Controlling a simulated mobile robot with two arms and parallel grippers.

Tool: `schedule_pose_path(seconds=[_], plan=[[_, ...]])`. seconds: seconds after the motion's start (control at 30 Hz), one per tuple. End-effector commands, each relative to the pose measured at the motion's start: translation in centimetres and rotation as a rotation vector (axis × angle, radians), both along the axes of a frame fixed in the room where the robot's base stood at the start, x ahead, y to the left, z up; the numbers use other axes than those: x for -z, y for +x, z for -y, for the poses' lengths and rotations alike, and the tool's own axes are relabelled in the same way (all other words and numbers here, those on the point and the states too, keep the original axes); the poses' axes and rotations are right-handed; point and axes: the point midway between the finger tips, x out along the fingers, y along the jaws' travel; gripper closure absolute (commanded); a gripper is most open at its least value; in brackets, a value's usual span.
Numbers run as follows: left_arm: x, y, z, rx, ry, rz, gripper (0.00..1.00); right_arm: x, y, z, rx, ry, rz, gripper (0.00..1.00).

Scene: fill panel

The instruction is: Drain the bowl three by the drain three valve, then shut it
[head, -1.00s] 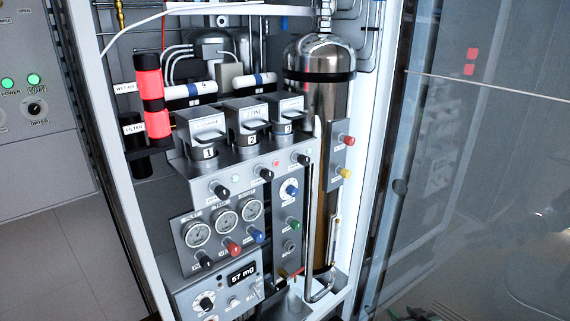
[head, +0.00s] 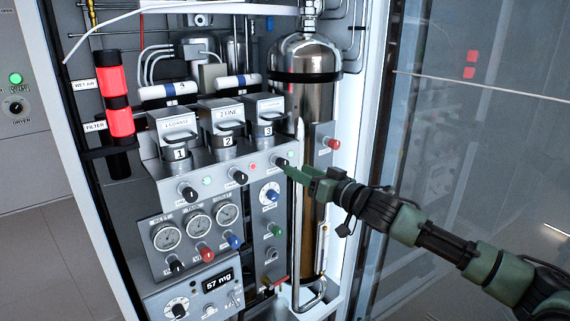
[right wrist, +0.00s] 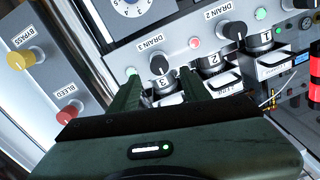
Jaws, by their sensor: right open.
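The drain three valve is a small dark knob (head: 281,162) on the sloped silver strip below bowl three. Bowl three (head: 265,131), the rightmost of three canisters, carries a "3" label under a grey block. My right gripper (head: 293,172) comes in from the right, its fingertips just in front of and right of that knob. In the right wrist view, the open fingers (right wrist: 158,81) point at the black DRAIN 3 knob (right wrist: 158,62), which shows between and slightly beyond the tips. Contact cannot be told. Bowl three is mostly hidden there behind knob and fingers. My left gripper is not in view.
The drain two knob (head: 237,176) and drain one knob (head: 188,192) sit left on the same strip. A tall steel cylinder (head: 310,105) and red BLEED knob (head: 333,144) stand close right. A glass door (head: 470,150) stands open at the right.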

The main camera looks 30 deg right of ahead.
Motion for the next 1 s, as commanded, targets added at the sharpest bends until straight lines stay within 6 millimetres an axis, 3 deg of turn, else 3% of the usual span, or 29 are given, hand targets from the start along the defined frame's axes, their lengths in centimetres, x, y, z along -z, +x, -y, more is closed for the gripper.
schedule_pose_path(seconds=[0.53, 0.97, 1.0], plan=[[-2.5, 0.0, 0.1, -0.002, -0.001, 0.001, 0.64, -0.2, 5.2, -0.6, 0.000, -0.001, 0.001, 0.53], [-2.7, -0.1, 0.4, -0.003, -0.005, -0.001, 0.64, 0.0, 5.9, -0.7, 0.000, -0.003, -0.001, 0.53], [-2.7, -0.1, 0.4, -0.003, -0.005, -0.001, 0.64, 0.0, 5.9, -0.8, 0.000, -0.003, -0.001, 0.58]])
